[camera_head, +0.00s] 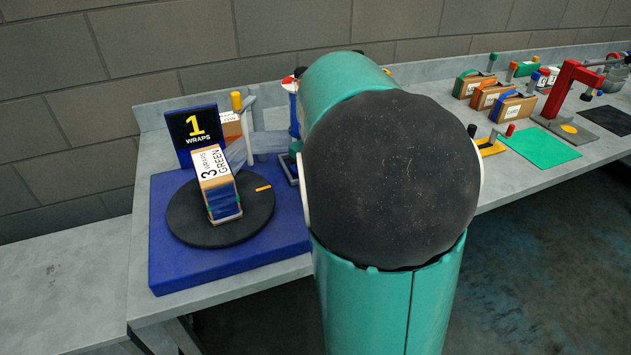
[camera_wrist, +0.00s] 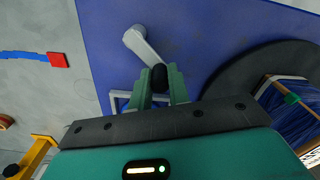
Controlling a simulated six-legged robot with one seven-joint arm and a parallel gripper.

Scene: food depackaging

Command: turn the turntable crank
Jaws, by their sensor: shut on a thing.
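In the wrist view, my gripper (camera_wrist: 160,84) is shut on the black knob (camera_wrist: 160,72) of the turntable crank. The crank's pale grey arm (camera_wrist: 145,46) runs from the knob up and left, over the blue base (camera_wrist: 98,20). In the head view, the round black turntable (camera_head: 185,226) lies on the blue base (camera_head: 170,275). A box (camera_head: 217,182) marked 3 and GREEN stands on it, with blue at its lower part. My arm hides the gripper and crank knob in the head view.
A black sign (camera_head: 195,124) reading 1 WRAPS stands behind the turntable. A yellow-topped grey post (camera_head: 246,128) is beside it. To the right are a green mat (camera_head: 540,146), several boxes and a red press (camera_head: 568,92). The bench's left end (camera_head: 75,270) is clear.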

